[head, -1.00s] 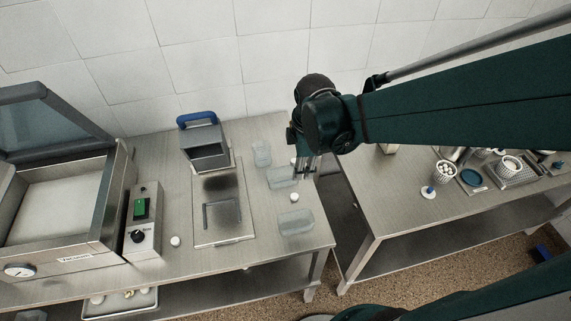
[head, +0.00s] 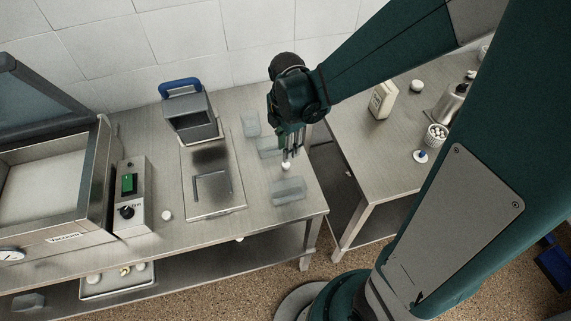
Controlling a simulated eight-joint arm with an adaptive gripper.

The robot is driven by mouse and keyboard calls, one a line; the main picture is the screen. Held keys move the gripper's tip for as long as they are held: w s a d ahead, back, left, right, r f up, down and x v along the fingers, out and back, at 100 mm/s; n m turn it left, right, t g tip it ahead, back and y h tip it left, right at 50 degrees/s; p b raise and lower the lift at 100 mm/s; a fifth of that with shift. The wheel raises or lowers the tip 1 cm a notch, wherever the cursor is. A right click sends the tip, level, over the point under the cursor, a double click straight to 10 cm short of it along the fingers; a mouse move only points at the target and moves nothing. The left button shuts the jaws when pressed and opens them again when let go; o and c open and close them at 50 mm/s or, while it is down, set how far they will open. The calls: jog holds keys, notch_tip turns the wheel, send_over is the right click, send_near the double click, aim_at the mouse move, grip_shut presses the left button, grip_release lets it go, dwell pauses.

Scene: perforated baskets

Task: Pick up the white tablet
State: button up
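A small round white tablet (head: 286,166) is on the bench, between two clear containers in the head view. My gripper (head: 287,156) points down right at it, with the fingertips at its upper edge in the picture. I cannot tell whether the fingers touch it or have closed on it. Another small white round piece (head: 166,215) lies on the bench near the control box.
Clear containers (head: 288,190) stand close around my gripper. A metal plate (head: 212,205) and a blue-handled box (head: 190,115) are to the left, with a control box (head: 132,195) beyond. A second table (head: 375,190) stands right, across a gap.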

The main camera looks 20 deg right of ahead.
aim_at(286, 164)
jog(key=shift+f, duration=1.3)
jog(key=shift+f, duration=0.1)
jog(key=shift+a+f+b, duration=0.2)
jog(key=shift+f+b, duration=0.4)
jog(key=shift+f, duration=1.9)
jog(key=shift+c, duration=0.3)
jog(key=c, duration=0.4)
